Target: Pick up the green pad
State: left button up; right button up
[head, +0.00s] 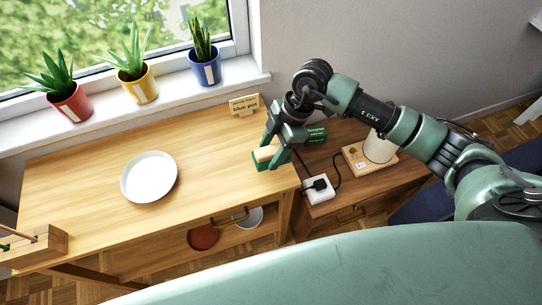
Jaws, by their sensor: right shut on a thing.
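The green pad (259,166) shows as a small block, dark green with a pale beige top, near the right end of the wooden table (100,150). My right gripper (268,154) points down at it and is shut on it, with the fingers partly covering the block. I cannot tell whether the pad still touches the table top. My left gripper is not in view.
A white plate (149,177) lies mid-table. A "blue pot" sign (244,105) stands at the back edge. Potted plants in red (70,103), yellow (137,86) and blue (205,69) pots line the sill. A white socket box (318,188) and lamp (379,147) are right.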

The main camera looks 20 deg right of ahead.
aim_at(271, 150)
notch_tip(271, 150, up, 16)
jog(key=b, duration=0.1)
jog(key=shift+r, duration=0.1)
jog(key=o, duration=0.7)
jog(key=c, duration=0.5)
jog(key=shift+c, duration=0.2)
